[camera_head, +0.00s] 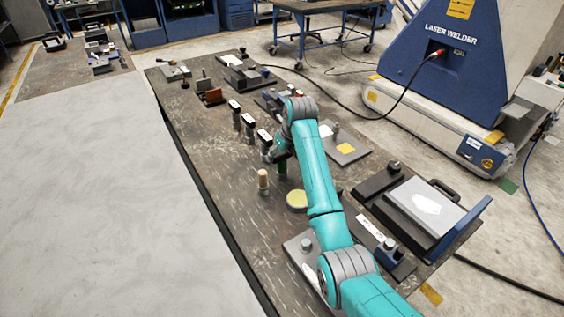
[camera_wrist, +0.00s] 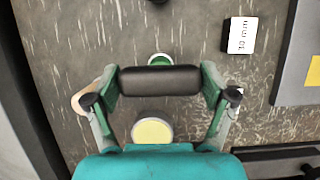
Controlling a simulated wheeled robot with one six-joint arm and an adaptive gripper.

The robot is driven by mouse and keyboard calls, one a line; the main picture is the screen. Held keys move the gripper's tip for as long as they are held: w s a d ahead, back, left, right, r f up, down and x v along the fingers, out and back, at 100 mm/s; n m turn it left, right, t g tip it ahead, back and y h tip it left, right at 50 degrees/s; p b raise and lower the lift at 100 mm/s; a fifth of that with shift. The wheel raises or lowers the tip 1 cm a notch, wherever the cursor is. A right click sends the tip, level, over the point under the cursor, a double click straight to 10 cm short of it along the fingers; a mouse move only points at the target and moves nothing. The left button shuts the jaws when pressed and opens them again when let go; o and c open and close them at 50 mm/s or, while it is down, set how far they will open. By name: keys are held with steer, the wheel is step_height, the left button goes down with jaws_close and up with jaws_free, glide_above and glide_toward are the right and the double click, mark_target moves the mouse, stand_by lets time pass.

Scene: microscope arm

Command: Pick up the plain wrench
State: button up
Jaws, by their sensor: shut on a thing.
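My gripper (camera_wrist: 160,82) is shut on a plain black bar, which I take to be the plain wrench (camera_wrist: 160,80). The bar lies crosswise between the two green fingers and shows no label. A green round part (camera_wrist: 160,60) shows just beyond the bar; I cannot tell how it joins the bar. In the head view my gripper (camera_head: 277,153) is over the dark bench, mostly hidden by my arm. A green upright part (camera_head: 282,168) shows beside it. I cannot tell whether the wrench is clear of the bench.
Wrenches with white labels stand in a row beyond, one nearest (camera_head: 265,140); a "10 mm" label (camera_wrist: 243,35) shows at upper right. A wooden-topped peg (camera_head: 263,180) stands close to the left finger. A yellow disc (camera_head: 297,199) lies nearer. Devices crowd the bench's right side.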

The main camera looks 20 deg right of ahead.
steer(key=shift+d+r, duration=0.1)
steer(key=shift+r, duration=4.95)
